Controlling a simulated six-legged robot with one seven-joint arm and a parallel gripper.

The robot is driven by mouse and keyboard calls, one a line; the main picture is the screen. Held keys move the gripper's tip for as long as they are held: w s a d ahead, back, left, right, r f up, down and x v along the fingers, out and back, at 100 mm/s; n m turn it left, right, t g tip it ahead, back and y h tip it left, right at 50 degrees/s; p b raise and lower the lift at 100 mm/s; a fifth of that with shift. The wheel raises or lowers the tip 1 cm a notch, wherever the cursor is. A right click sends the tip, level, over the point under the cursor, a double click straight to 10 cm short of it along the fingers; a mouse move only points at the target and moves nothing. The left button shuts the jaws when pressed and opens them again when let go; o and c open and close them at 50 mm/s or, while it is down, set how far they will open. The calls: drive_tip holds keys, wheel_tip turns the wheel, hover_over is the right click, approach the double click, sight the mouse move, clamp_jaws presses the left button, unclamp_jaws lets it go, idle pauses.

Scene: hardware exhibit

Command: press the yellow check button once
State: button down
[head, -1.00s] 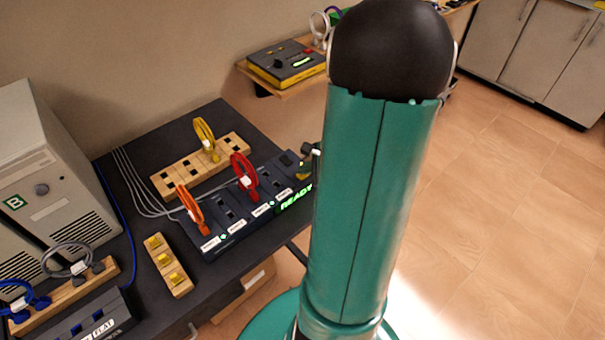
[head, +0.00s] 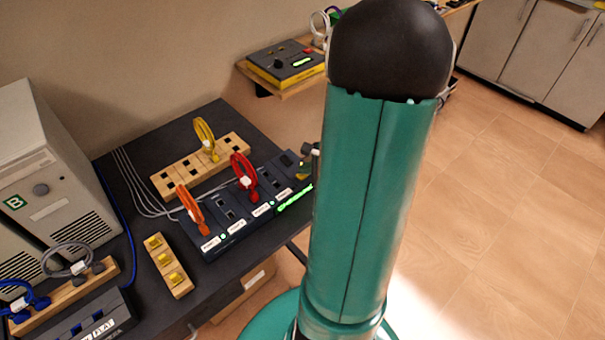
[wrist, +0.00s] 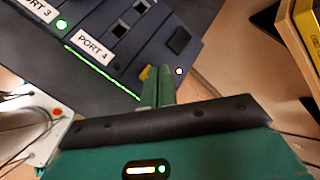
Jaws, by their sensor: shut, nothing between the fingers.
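The yellow check button (wrist: 146,73) is at the right end of the dark port panel (wrist: 95,52), partly covered by my fingertips in the wrist view. My gripper (wrist: 158,82) is shut and empty, its green fingers right at the button. I cannot tell whether they touch or press it. In the head view a bit of yellow (head: 303,173) shows at the panel's right end, and my arm hides most of the gripper. The panel's front edge carries a thin green lit line (head: 295,199).
Orange (head: 191,209) and red (head: 244,174) cable loops stand in the panel. A wooden rack (head: 172,184) with a yellow loop is behind it. A block with yellow keys (head: 179,287) lies left. A yellow-and-black box (head: 283,69) sits on a shelf beyond.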

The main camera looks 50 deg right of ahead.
sight(307, 178)
drive_tip(key=shift+r, duration=0.6)
drive_tip(key=shift+r, duration=2.5)
